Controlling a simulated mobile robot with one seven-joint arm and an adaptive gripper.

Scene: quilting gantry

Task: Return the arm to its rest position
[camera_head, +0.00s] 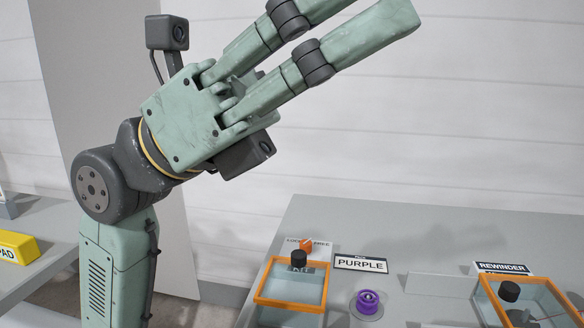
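My gripper (340,20) is raised high against the white wall, its fingers pointing up and to the right. Two green fingers with dark grey knuckles are spread, with wall showing between them. The upper fingertip is cut off by the top edge of the picture. Nothing is seen between the fingers. My arm rises from the lower left, bent at a dark grey wrist joint, and is well clear of the table.
The grey table (440,238) holds an orange-framed glass-lidded box (262,284), a PURPLE sign (360,264), a purple spool (368,302), a REWINDER sign (503,268) and another orange-framed box (487,301). A yellow PAD block (17,247) sits on a left surface.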

